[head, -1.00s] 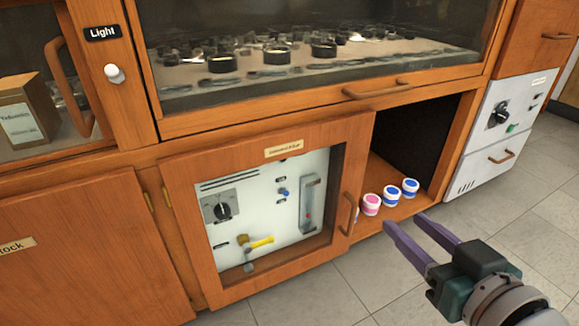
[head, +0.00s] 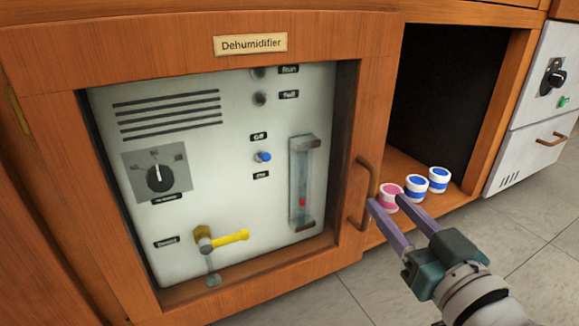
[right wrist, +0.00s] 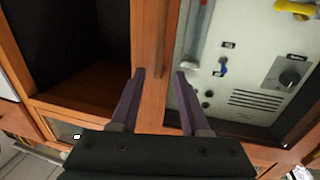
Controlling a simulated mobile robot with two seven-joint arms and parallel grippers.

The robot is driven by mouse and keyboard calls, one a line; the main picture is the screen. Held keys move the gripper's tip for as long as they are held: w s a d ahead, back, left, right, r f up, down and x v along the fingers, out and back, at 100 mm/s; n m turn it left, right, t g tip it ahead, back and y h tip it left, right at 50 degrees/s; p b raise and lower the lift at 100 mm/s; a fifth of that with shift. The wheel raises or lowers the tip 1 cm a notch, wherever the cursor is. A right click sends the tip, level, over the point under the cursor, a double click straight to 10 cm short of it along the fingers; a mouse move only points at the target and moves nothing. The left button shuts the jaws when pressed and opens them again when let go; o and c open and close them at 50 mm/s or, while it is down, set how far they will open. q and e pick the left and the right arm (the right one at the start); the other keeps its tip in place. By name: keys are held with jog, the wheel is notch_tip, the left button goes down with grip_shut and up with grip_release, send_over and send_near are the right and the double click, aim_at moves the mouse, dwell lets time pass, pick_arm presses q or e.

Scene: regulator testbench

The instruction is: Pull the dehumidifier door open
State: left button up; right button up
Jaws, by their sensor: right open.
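The dehumidifier door (head: 230,52) is a wooden frame with a window, labelled "Dehumidifier", and looks closed. Its hinge side is at the left in the head view. Its wooden bar handle (head: 365,195) stands upright on the right side of the frame. My right gripper (head: 387,201) is open, with purple fingers pointing at the handle from the right and front. In the right wrist view the handle (right wrist: 162,40) lies ahead, in line with the gap between the open fingers (right wrist: 160,72). I cannot tell whether they touch it. My left gripper is not in view.
Behind the window is a white panel (head: 225,130) with a dial, a yellow lever (head: 228,240) and a flow tube. An open compartment to the right holds a pink-labelled jar (head: 389,197) and two blue-labelled jars (head: 438,179) close to my right gripper. Floor tiles are clear.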

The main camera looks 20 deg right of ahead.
aim_at(375, 187)
jog(key=w+b, duration=0.1)
jog(key=w, duration=0.1)
jog(key=w+b, duration=0.1)
jog(key=w, duration=0.1)
jog(key=w+d+b, duration=0.1)
jog(key=w, duration=0.1)
jog(key=shift+w, duration=0.25)
grip_shut()
dwell(1.1)
